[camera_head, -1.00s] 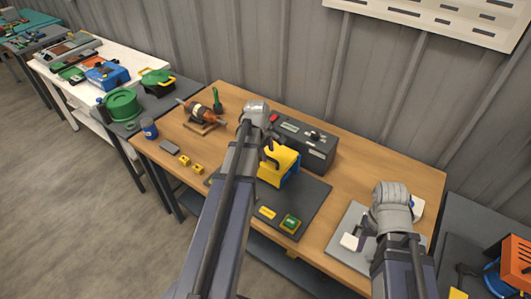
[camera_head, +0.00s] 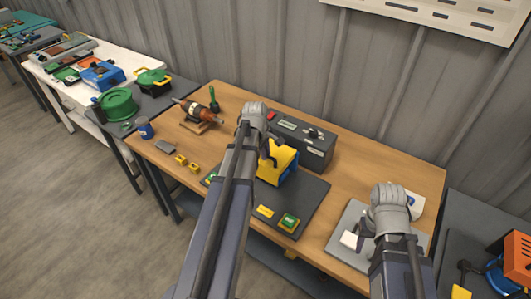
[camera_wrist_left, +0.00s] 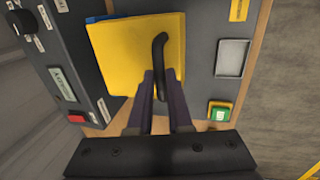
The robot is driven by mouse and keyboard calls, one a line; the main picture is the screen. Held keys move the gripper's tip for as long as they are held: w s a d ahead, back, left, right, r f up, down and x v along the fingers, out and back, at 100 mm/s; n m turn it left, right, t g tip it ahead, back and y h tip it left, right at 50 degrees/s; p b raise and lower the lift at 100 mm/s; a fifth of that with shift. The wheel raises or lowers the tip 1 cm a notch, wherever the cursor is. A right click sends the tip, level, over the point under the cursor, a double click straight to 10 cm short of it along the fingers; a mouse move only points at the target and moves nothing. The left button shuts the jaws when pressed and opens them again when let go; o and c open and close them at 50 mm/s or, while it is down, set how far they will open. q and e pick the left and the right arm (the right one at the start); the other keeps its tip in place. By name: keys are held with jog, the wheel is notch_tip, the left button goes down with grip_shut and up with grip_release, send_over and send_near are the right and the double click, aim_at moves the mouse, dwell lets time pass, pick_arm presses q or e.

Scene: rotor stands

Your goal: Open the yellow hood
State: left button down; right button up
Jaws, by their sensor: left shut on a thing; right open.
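The yellow hood (camera_head: 284,157) sits over a blue body (camera_head: 271,173) on a dark mat on the workbench. The hood fills the upper middle of the left wrist view (camera_wrist_left: 130,50), with a black curved handle (camera_wrist_left: 160,48) on it. My left gripper (camera_head: 268,152) is at the hood, shut on the black handle; its fingertips (camera_wrist_left: 162,88) lie around the handle's lower part. The arm hides part of the hood in the head view. My right gripper (camera_head: 362,240) is open, away from the hood, over the grey plate at the right.
A dark grey control box (camera_head: 305,140) with a red button stands close behind the hood. A green button (camera_head: 289,222) and a yellow label (camera_head: 265,211) are on the mat's front. A brown rotor (camera_head: 195,113) on a stand and small yellow blocks (camera_head: 187,162) lie to the left.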

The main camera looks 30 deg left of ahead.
pick_arm(q)
jog(key=shift+w, duration=0.1)
jog(key=shift+w+r+p, duration=0.25)
jog(key=shift+r+p, duration=0.35)
jog(key=shift+w+r+p, duration=0.2)
jog(key=shift+r+p, duration=0.4)
jog(key=shift+w, duration=0.1)
jog(key=shift+r, duration=0.1)
jog(key=shift+w+d+r+p, duration=0.1)
jog(key=shift+w+r+p, duration=0.7)
jog(key=shift+r+p, duration=0.2)
